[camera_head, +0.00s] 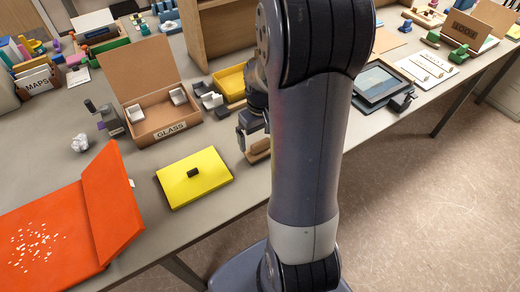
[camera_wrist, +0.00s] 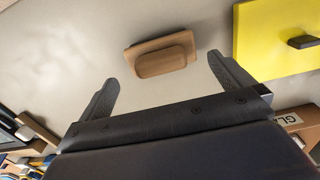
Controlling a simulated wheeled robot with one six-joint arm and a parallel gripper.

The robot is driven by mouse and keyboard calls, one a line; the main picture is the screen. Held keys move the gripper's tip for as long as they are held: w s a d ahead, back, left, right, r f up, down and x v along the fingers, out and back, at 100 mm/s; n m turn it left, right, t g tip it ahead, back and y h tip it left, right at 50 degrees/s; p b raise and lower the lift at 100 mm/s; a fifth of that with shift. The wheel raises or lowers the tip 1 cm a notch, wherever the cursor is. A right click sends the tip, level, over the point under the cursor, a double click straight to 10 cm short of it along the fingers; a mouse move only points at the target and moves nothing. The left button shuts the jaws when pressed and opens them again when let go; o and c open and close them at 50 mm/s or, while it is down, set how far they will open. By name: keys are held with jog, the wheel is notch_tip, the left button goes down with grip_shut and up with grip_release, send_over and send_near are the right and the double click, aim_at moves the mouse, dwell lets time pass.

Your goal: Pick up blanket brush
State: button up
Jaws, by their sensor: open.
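A brown wooden brush, likely the blanket brush (camera_wrist: 163,57), lies on the grey table in the wrist view. It has a raised oval grip on a flat rectangular base. It lies just past the fingertips of my gripper (camera_wrist: 162,74), roughly centred between them, with no visible contact. My gripper is open and empty. In the head view my gripper (camera_head: 251,137) points down close to the brush (camera_head: 257,156), whose right part is hidden behind my arm.
A yellow lid with a dark knob (camera_head: 205,183) lies left of the brush. A cardboard box marked GLASS (camera_head: 165,131) and a yellow tray (camera_head: 229,84) stand behind. An orange folder (camera_head: 60,240) lies at front left. A tablet (camera_head: 378,84) is on the right. The table's front edge is close.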

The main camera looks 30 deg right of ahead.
aim_at(261, 142)
jog(key=shift+f+p, duration=0.5)
jog(key=shift+f, duration=1.9)
jog(key=c, duration=0.8)
